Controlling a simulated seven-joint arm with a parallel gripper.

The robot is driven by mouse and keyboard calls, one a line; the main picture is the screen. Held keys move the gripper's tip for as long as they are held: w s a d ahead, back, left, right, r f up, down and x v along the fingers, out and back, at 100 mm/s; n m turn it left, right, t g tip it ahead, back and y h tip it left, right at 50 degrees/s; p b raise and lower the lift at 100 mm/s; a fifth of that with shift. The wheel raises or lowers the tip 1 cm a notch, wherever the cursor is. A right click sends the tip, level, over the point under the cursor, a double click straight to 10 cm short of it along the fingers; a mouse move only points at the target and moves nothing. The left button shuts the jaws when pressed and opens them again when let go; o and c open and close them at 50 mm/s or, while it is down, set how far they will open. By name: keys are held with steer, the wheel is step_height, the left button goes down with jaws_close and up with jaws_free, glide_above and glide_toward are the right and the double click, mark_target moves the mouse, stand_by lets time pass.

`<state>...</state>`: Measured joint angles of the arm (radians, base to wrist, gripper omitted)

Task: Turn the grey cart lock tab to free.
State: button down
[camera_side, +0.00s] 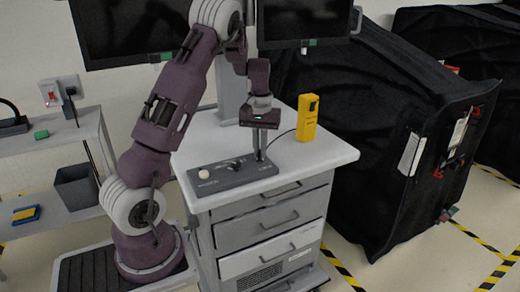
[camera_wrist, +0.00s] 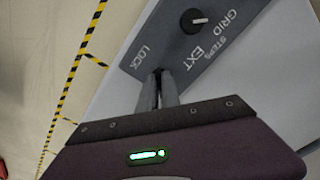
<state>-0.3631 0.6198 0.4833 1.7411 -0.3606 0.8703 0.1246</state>
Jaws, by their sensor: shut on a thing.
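The dark grey control panel (camera_side: 225,180) lies on the white cart top. In the wrist view the panel (camera_wrist: 185,50) shows the words LOCK, EXT, STEPS and GRID. My gripper (camera_side: 259,157) points down at the right end of the panel. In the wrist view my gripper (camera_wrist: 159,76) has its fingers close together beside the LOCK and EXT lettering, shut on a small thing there. That thing appears to be the lock tab, but the fingers hide nearly all of it. I cannot tell which way the tab is turned.
A black round knob (camera_wrist: 194,20) with a pale pointer sits on the panel. A cream button (camera_side: 203,174) is at its left end. A yellow handheld device (camera_side: 307,118) stands behind my gripper on the cart top (camera_side: 325,150). A black covered cart (camera_side: 365,130) stands to the right.

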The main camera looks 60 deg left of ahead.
steer(key=n, duration=0.4)
steer(key=shift+n, duration=1.9)
steer(key=c, duration=1.6)
jaws_free()
steer(key=shift+o, duration=0.2)
step_height(320, 180, up, 7)
steer(key=shift+r, duration=0.1)
